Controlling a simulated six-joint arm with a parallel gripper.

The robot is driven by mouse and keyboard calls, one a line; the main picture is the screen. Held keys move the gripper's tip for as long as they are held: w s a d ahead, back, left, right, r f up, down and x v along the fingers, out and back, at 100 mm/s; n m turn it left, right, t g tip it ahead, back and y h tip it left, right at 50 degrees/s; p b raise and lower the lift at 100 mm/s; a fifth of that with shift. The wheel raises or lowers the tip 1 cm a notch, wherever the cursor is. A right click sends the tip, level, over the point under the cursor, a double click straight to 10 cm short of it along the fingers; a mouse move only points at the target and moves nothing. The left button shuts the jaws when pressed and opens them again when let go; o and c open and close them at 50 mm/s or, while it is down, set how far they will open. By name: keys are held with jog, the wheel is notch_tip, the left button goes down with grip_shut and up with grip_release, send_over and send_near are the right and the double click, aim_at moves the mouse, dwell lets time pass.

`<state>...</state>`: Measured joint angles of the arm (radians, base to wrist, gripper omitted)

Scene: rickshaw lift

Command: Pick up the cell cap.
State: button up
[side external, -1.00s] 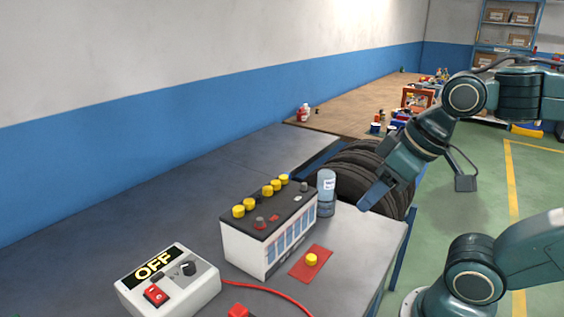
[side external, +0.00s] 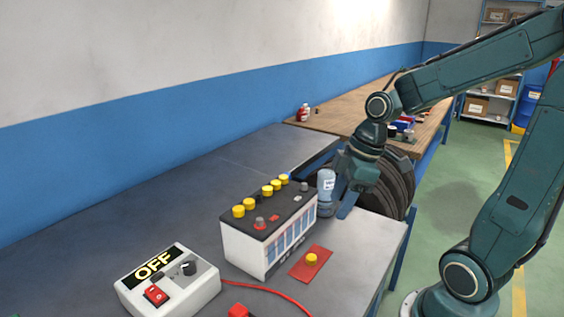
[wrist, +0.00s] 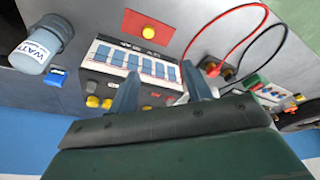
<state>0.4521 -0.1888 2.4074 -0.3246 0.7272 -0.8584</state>
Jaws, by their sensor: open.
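A small yellow cell cap (side external: 311,260) sits on a red pad (side external: 322,255) on the grey bench, in front of the battery's right end. In the wrist view the cap (wrist: 148,32) shows on the red pad near the top. The white and black battery (side external: 262,250) stands upright beside it, with several similar yellow caps in a row on top.
A clear water bottle (side external: 326,182) stands at the battery's far end, close to my gripper. A charger box marked OFF (side external: 185,285) is at the front left, with a red cable running across the bench. Stacked tyres (side external: 395,188) stand behind the bench.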

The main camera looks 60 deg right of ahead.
jog(key=w+d+f+n+y, duration=0.2)
jog(key=d+f+n, duration=0.1)
jog(key=d+f, duration=0.1)
jog(key=shift+d+f, duration=0.2)
jog(key=shift+f, duration=0.5)
jog(key=shift+w+f, duration=0.1)
jog(key=shift+f, duration=0.05)
send_over(312, 257)
jog(key=s+d, duration=0.2)
notch_tip(312, 257, down, 8)
jog(key=shift+w+r, duration=0.1)
jog(key=shift+r, duration=0.15)
jog(key=shift+a, duration=0.1)
jog(key=shift+f, duration=0.15)
jog(key=shift+x, duration=2.5)
jog(key=c, duration=0.9)
